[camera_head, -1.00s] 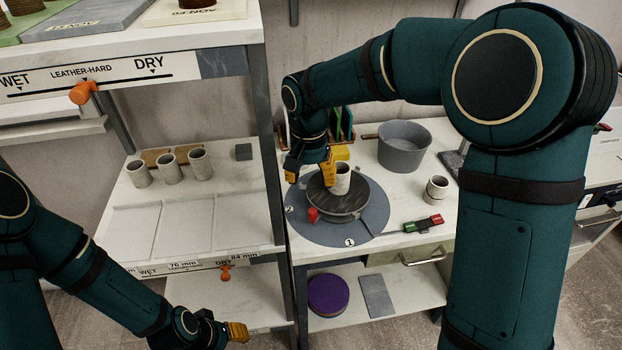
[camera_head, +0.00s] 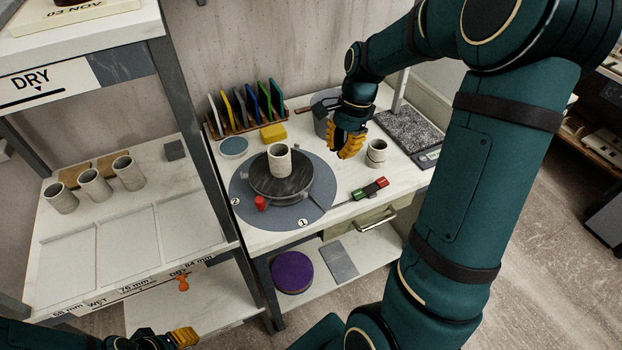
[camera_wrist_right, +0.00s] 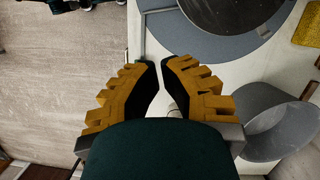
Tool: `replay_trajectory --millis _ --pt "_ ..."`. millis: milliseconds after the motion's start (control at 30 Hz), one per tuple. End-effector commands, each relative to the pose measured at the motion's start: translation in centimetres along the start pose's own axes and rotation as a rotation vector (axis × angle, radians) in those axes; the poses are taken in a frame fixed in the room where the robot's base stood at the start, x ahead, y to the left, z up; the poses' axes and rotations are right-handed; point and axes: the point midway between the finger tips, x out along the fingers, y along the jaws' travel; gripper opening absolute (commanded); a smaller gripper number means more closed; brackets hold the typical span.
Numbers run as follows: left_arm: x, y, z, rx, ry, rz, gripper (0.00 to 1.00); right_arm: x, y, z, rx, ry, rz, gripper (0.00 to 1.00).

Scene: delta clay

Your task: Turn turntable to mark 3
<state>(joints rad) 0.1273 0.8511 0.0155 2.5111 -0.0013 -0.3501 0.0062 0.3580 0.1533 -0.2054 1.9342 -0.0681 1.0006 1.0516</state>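The turntable's dark round wheel (camera_head: 281,184) sits on a grey round base (camera_head: 322,200). Mark 2 (camera_head: 236,201) shows at the base's left and mark 1 (camera_head: 303,222) at its front; I cannot see mark 3. A red pointer (camera_head: 261,203) stands at the wheel's front left, nearer mark 2. A pale clay cup (camera_head: 279,162) stands upright on the wheel. My right gripper (camera_head: 343,142) is open and empty, right of the turntable and apart from it; the wrist view shows its two fingers (camera_wrist_right: 161,66). My left gripper (camera_head: 184,338) is low at the bottom left, its opening unclear.
Another cup (camera_head: 376,152) and a grey bucket (camera_head: 324,108) stand near my right gripper. A red and green switch (camera_head: 370,190) lies front right. A yellow sponge (camera_head: 273,132) and a rack of coloured tools (camera_head: 245,108) are behind. Several cups stand on the left shelf.

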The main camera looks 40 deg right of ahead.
Motion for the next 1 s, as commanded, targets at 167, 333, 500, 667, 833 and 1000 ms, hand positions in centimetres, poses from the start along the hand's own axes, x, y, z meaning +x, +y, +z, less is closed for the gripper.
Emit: replay_trajectory --millis 167,333,500,667,833,1000 --pt "0.5 -0.2 0.1 0.001 -0.002 0.0 0.47 1.6 0.1 -0.1 0.005 -0.002 0.001 0.0" --pt "1.3 -0.5 0.2 0.002 -0.002 0.0 0.47 4.8 0.1 -0.1 0.004 -0.003 0.003 0.0" --pt "2.2 -0.8 0.1 0.003 0.002 0.0 0.47 8.2 0.1 -0.1 0.004 -0.002 0.003 0.0" --pt "2.8 -1.0 0.0 0.003 0.006 0.0 0.47 10.3 0.0 0.7 -0.001 -0.002 -0.001 0.0" --pt "3.0 -1.1 -0.1 0.003 0.008 0.0 0.47 10.7 0.0 2.9 0.0 -0.002 0.0 0.0" --pt "3.1 -1.1 -0.1 0.003 0.009 0.0 0.47 10.9 0.0 3.7 0.002 0.0 -0.001 0.0"
